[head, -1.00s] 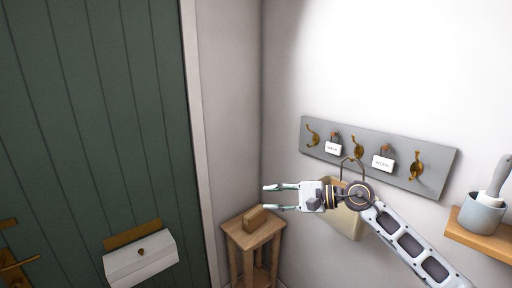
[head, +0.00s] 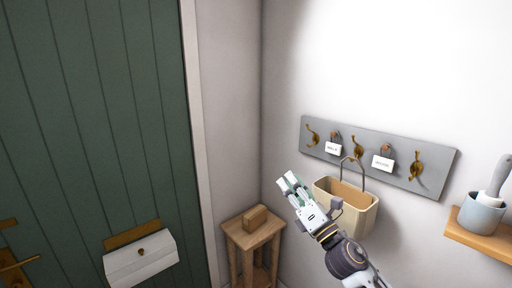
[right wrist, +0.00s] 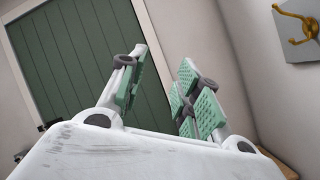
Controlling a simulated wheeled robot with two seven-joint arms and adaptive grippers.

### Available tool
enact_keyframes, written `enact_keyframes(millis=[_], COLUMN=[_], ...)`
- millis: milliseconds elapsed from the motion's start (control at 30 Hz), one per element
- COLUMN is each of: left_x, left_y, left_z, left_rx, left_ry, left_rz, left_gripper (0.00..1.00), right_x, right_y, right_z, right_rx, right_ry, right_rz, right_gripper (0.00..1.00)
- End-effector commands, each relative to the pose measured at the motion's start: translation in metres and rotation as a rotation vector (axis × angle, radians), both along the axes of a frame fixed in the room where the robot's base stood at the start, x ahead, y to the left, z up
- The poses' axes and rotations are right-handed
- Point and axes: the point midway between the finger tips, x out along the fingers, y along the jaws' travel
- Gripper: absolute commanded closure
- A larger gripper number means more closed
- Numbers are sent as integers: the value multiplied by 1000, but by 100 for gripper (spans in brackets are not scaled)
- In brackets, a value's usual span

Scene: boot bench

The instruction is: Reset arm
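My right gripper (head: 288,183) is in front of the wall, left of the hanging basket, pointing up and to the left in the head view. In the right wrist view its green-padded fingers (right wrist: 161,88) stand apart with nothing between them. A cream basket (head: 368,216) hangs by its wire handle from the middle brass hook (head: 357,146). My arm covers part of the basket's lower left. My left gripper is not in view.
A grey hook board (head: 436,168) carries brass hooks and two white tags. A shelf (head: 484,239) at the right holds a grey pot (head: 481,214). A wooden stool (head: 251,236) bears a brown block (head: 255,217). A green door (head: 95,120) with a white box (head: 141,262) is at the left.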

Motion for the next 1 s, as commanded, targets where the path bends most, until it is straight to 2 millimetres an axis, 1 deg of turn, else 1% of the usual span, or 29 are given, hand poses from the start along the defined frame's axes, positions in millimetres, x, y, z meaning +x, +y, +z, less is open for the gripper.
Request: enact_keyframes(millis=[167,267,433,567,600,767,867,1000], left_x=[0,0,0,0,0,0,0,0], left_y=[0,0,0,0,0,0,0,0], left_z=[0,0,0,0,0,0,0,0], left_rx=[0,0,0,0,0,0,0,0], left_ry=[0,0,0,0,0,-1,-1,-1], left_rz=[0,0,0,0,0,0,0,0], left_gripper=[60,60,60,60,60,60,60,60], right_x=[3,2,-3,-12,-16,-37,-55,-85], right_y=[-29,-46,-73,-91,-97,-114,-122,-130], right_z=[-26,-46,-85,-120,-131,-178,-207,-247], right_rx=[251,393,628,806,860,1072,1202,1378], right_ry=[196,307,490,628,671,832,932,1063], right_rz=[-55,-91,-160,-220,-242,-332,-396,-499], right_gripper=[67,67,67,67,67,67,67,67])
